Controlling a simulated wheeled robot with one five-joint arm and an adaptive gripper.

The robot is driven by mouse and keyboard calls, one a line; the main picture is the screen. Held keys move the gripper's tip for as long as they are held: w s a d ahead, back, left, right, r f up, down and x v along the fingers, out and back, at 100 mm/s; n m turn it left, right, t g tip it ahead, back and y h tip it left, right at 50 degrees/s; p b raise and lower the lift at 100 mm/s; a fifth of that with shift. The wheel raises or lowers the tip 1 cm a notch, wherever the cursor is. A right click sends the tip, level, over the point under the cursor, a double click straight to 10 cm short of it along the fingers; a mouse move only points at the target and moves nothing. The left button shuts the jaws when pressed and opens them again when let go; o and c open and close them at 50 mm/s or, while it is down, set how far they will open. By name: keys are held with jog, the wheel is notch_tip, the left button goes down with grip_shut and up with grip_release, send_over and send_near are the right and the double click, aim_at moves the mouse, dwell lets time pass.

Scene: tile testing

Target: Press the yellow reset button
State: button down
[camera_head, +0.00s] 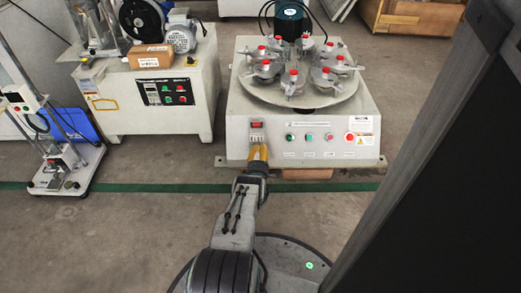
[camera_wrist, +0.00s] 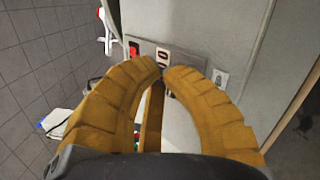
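My gripper (camera_head: 259,154) has yellow fingers and is at the front panel of the white machine (camera_head: 235,100), low on its left side. In the wrist view its fingertips (camera_wrist: 163,69) come together with only a sliver between them, and I see nothing held. I cannot make out a yellow button; my fingers hide part of the panel. Contact with the panel cannot be told.
Left stands another white cabinet (camera_head: 190,110) with a control panel and a cardboard box (camera_head: 151,56) on top. A dark slab blocks the right side. Floor between the machines is clear.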

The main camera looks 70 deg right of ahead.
jog(key=shift+w+d+f, duration=0.1)
jog(key=shift+d+f, duration=0.2)
jog(key=shift+a+r+p, duration=0.15)
jog(key=shift+r+p, duration=0.1)
jog(key=shift+p, duration=0.1)
dwell(0.5)
jog(key=shift+a, duration=0.15)
jog(key=shift+r, duration=0.1)
jog(key=shift+s+a+r+p, duration=0.35)
jog(key=shift+a+r+p, duration=0.5)
jog(key=shift+p, duration=0.45)
jog(key=shift+s+a+r+p, duration=0.35)
jog(key=shift+a+r+p, duration=0.35)
jog(key=shift+a+p, duration=0.4)
jog(key=shift+d, duration=0.15)
